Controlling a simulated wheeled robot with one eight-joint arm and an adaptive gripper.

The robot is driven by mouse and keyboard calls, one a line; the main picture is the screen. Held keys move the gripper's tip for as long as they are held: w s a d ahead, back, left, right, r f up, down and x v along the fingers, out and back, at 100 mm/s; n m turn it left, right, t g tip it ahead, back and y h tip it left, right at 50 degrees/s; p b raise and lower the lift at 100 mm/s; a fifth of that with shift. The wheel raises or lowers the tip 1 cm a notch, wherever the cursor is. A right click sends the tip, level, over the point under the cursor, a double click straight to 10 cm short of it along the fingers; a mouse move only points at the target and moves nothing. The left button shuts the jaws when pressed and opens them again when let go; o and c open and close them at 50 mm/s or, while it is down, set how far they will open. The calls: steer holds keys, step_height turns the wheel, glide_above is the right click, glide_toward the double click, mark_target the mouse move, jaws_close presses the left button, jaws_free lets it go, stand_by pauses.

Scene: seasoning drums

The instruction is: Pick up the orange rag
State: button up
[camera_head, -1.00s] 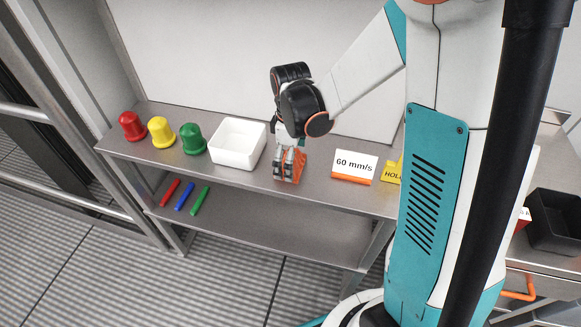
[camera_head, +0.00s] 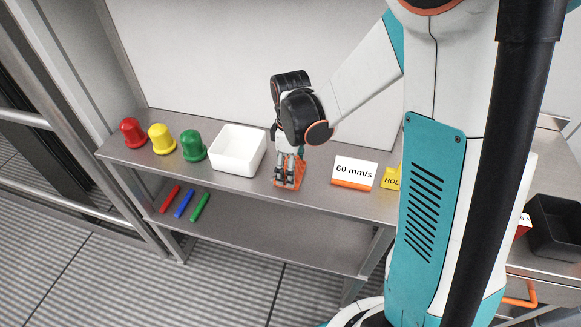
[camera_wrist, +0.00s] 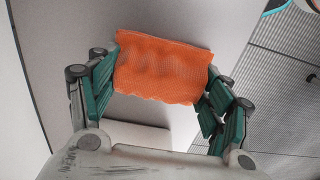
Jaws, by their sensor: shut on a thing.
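The orange rag (camera_wrist: 160,68) lies between the two green-padded fingers of my gripper (camera_wrist: 158,88) in the wrist view. The fingers touch its left and right ends, and its surface is slightly wavy. In the head view the orange rag (camera_head: 298,172) shows at the fingers of my gripper (camera_head: 288,180), at the upper shelf of the steel bench. The fingers partly hide it there. My gripper is shut on the rag. I cannot tell whether the rag is clear of the shelf.
A white bin (camera_head: 238,150) stands close left of my gripper. Green (camera_head: 194,146), yellow (camera_head: 162,139) and red (camera_head: 133,133) drums stand further left. A "60 mm/s" sign (camera_head: 355,172) and a yellow sign (camera_head: 391,179) stand to the right. Coloured sticks (camera_head: 184,203) lie on the lower shelf.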

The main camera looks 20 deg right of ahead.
steer(key=shift+r, duration=0.2)
steer(key=shift+c, duration=0.6)
step_height(320, 180, up, 19)
steer(key=p, duration=0.6)
steer(key=shift+r, duration=0.2)
steer(key=shift+o, duration=1.2)
steer(key=shift+f, duration=0.1)
steer(key=shift+c, duration=0.4)
